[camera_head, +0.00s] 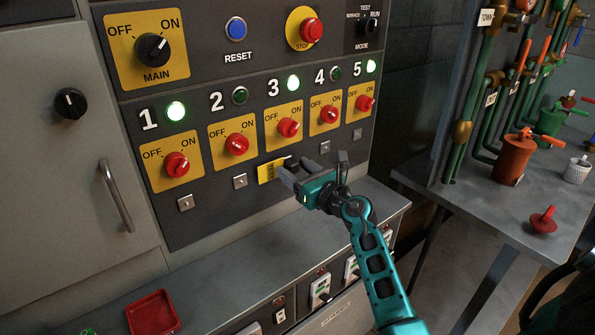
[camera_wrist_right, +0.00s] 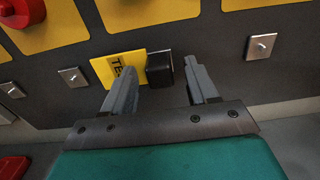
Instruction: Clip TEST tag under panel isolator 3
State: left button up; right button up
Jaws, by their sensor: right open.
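The yellow TEST tag (camera_head: 267,172) sits against the panel below isolator 3 (camera_head: 289,127), where the other isolators have a small square metal plate. In the right wrist view the tag (camera_wrist_right: 113,67) shows black lettering, partly hidden by a finger. A black block (camera_wrist_right: 160,69) is at its right end. My right gripper (camera_head: 313,178) is at the panel just below and right of the tag. Its fingers (camera_wrist_right: 165,88) are open, with the black block in front of the gap between them. My left gripper is not in view.
Isolators 1, 2, 4 and 5 have bare plates below, such as the one under isolator 2 (camera_head: 240,181). A grey ledge (camera_head: 240,248) runs below the panel. A red tray (camera_head: 153,312) lies at bottom left. A bench with pipes and a red pot (camera_head: 513,160) stands at right.

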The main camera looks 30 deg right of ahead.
jog(key=s+d, duration=0.1)
jog(key=s, duration=1.2)
dwell(0.6)
jog(key=s+a+f+m+g, duration=0.2)
jog(key=s+a+f+m, duration=0.2)
jog(key=m, duration=0.7)
jog(key=s+a+f+m+g, duration=0.2)
jog(key=s+a+f+m, duration=0.3)
jog(key=a+f+m, duration=0.3)
jog(key=s+a+f+m+g, duration=0.3)
jog(key=a+f+m, duration=0.3)
jog(key=m, duration=0.9)
notch_tip(320, 180, down, 4)
jog(key=shift+s+r+y, duration=0.15)
jog(key=shift+s+y, duration=0.25)
jog(key=shift+s, duration=0.5)
jog(key=shift+a, duration=0.1)
